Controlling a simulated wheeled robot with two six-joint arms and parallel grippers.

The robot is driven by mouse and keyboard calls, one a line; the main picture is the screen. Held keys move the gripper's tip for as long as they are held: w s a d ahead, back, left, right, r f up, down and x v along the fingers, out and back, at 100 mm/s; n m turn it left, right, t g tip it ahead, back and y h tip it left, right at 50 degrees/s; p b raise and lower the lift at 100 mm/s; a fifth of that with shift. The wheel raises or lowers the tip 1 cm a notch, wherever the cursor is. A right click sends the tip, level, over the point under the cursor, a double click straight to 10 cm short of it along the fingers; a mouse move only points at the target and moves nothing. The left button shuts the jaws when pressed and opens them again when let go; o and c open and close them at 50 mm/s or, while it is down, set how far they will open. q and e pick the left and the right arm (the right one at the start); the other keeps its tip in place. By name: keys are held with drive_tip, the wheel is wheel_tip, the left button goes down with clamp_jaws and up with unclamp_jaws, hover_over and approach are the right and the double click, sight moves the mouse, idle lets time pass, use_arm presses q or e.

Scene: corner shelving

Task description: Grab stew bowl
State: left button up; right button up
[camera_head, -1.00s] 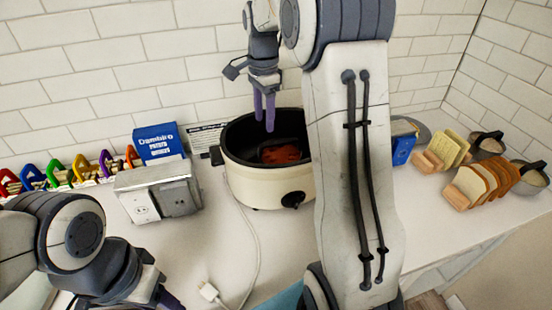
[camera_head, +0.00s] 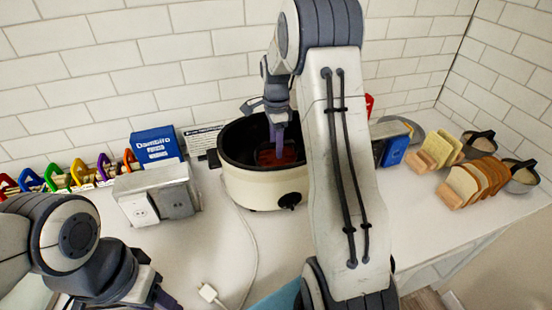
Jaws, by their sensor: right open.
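A cream slow cooker (camera_head: 262,187) with a dark inside stands on the white counter. Inside it is a dark bowl with red-brown stew (camera_head: 268,157), partly hidden by my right gripper and arm. My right gripper (camera_head: 278,150) points down into the cooker with its purple fingers in front of or over the stew. It is open; whether a finger touches the bowl is not clear. My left gripper (camera_head: 163,297) is low at the left, over the counter's front, mostly hidden by its own arm, with one purple fingertip showing.
An outlet box (camera_head: 158,195) and a blue box (camera_head: 157,146) stand left of the cooker. A cable with a white plug (camera_head: 208,292) lies in front. Colourful racks (camera_head: 75,173) line the far left. Bread slices in a holder (camera_head: 475,182) are at the right. The tiled wall is close behind.

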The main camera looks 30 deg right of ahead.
drive_tip(key=shift+f, duration=0.2)
drive_tip(key=shift+f, duration=0.25)
idle(0.5)
clamp_jaws()
idle(1.3)
